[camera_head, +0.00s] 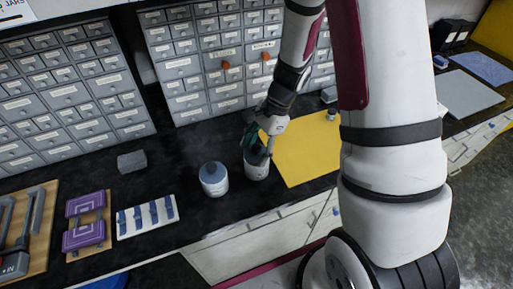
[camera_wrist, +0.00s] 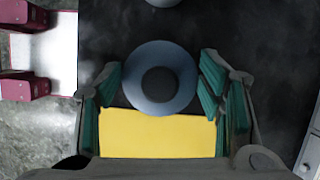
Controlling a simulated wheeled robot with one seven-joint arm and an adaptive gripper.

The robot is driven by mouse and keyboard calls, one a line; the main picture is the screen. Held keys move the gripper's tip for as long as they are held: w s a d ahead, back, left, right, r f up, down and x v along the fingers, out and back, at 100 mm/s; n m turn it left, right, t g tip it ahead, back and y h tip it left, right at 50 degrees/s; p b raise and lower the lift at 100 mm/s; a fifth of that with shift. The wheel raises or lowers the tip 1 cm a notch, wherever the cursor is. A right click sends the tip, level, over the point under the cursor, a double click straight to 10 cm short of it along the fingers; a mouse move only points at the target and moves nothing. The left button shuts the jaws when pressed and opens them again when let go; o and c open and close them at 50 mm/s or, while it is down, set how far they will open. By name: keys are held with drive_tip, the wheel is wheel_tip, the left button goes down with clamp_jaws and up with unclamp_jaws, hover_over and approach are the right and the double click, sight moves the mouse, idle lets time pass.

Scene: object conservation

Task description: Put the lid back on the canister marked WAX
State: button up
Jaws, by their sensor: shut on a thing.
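My gripper (camera_head: 256,142) is at the top of a pale canister (camera_head: 257,166) on the dark counter. In the wrist view, my gripper (camera_wrist: 160,78) has its teal finger pads on either side of a round blue-grey lid (camera_wrist: 158,101) with a dark knob, and it is shut on that lid. The fingers hide the canister's rim, so I cannot tell whether the lid is seated or just above it. A second pale canister (camera_head: 214,182) with a blue-grey top stands upright to the left. I cannot read WAX on either canister.
A yellow mat (camera_head: 304,152) lies right of the canisters. Drawer cabinets (camera_head: 212,65) stand behind. A grey block (camera_head: 132,161), a white rack with blue pieces (camera_head: 147,217) and a purple item (camera_head: 84,222) lie to the left. The counter's front edge is close.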

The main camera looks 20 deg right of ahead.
drive_tip(key=o, duration=1.6)
drive_tip(key=shift+o, duration=0.2)
drive_tip(key=shift+r+p, duration=1.5)
drive_tip(key=shift+r, duration=2)
clamp_jaws()
